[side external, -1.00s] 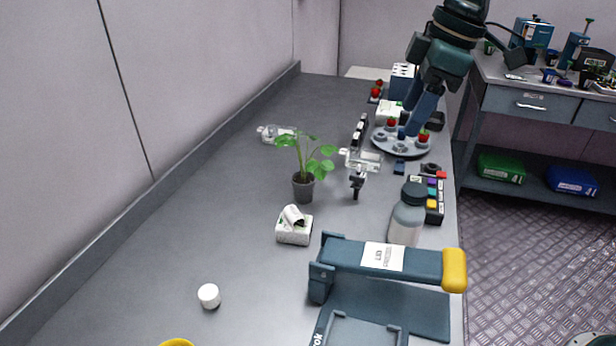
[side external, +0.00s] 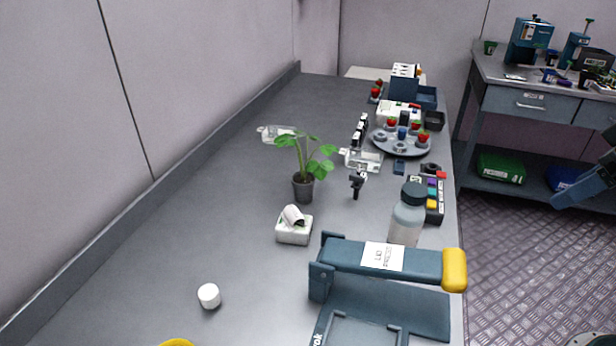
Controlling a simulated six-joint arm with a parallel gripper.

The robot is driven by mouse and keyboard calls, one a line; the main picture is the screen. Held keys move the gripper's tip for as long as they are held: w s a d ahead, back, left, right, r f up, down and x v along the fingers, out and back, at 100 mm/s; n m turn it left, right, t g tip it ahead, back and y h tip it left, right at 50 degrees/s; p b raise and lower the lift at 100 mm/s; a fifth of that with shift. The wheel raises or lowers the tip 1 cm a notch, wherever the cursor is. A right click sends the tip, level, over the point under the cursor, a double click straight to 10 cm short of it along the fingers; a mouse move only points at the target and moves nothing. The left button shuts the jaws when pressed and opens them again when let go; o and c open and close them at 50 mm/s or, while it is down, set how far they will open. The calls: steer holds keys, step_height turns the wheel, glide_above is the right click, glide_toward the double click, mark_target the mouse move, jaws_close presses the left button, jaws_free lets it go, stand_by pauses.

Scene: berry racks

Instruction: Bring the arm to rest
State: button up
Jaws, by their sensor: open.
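My gripper (side external: 566,198) shows only in part at the right edge of the side external view, as dark blue fingers out over the floor beside the table. It is open and nothing shows between its fingers. It is well clear of the table and touches nothing that I can see. The rest of my arm is outside the picture. The round grey rack (side external: 402,151) stands at the right side of the table, with several red berries and dark blue pieces on it.
A potted plant (side external: 304,187), a capped bottle (side external: 406,222) and a blue press with a yellow handle end (side external: 455,270) stand on the table. A white cap (side external: 209,296) lies at front left. A side bench (side external: 545,100) stands at the right beyond the floor aisle.

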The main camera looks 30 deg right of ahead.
steer(key=shift+s+d+f+m, duration=0.3)
steer(key=shift+s+f, duration=0.25)
steer(key=shift+s, duration=0.15)
